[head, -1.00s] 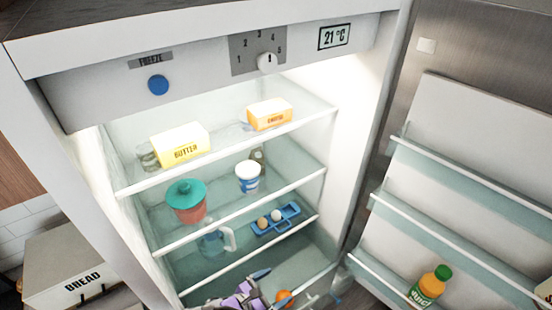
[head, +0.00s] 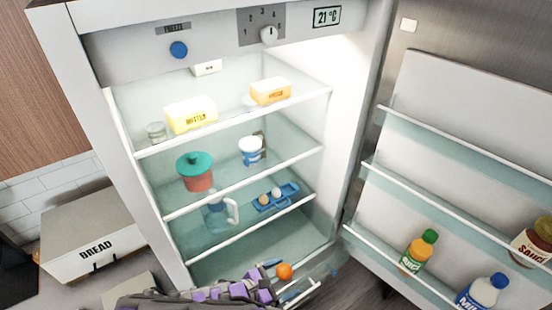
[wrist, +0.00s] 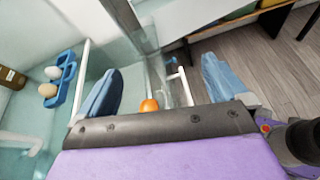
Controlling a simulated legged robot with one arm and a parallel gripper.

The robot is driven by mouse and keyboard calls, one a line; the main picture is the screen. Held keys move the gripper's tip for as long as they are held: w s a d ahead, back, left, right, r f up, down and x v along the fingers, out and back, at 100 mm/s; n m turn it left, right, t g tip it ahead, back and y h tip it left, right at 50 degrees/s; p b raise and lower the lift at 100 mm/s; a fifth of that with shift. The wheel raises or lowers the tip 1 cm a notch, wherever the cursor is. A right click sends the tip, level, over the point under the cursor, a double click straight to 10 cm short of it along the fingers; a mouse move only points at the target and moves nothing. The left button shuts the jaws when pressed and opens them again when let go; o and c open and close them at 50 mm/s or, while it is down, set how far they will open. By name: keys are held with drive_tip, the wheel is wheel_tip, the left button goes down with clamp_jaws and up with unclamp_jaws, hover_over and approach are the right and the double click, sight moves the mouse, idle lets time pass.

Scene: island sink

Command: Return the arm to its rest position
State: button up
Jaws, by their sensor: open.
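My gripper (wrist: 163,66) is open, with its two blue fingers spread apart in the wrist view. Nothing is held between them. In the head view my purple and grey arm reaches in from the bottom edge, low in front of the open fridge (head: 230,240). An orange (head: 285,271) sits low in the fridge, close to my gripper. The orange also shows in the wrist view (wrist: 149,106), beyond and between the fingers; whether they touch it cannot be told. Part of the gripper is hidden in the head view.
The fridge shelves hold butter (head: 190,115), cheese (head: 270,92), a teal-lidded pot (head: 195,172), a jug (head: 217,213) and a blue egg tray (head: 275,197). The open door (head: 450,130) with bottles stands right. A bread box (head: 93,240) is left. Floor shows right in the wrist view.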

drive_tip(key=s+d+r+m+g+y+b, duration=0.1)
drive_tip(key=s+d+r+m+g+b, duration=0.3)
drive_tip(key=d+m, duration=0.3)
drive_tip(key=s+d+r+m+g+y+b, duration=0.1)
drive_tip(key=s+d+r+m+g+b, duration=0.15)
drive_tip(key=d+m+g+b, duration=0.4)
drive_tip(key=s+a+m+t+y+b, duration=0.1)
drive_tip(key=s+m+y+b, duration=0.8)
drive_tip(key=s, duration=0.7)
drive_tip(key=shift+s+f+b, duration=0.15)
drive_tip(key=shift+f+b, duration=0.25)
drive_tip(key=shift+f, duration=0.05)
drive_tip(key=shift+t, duration=0.25)
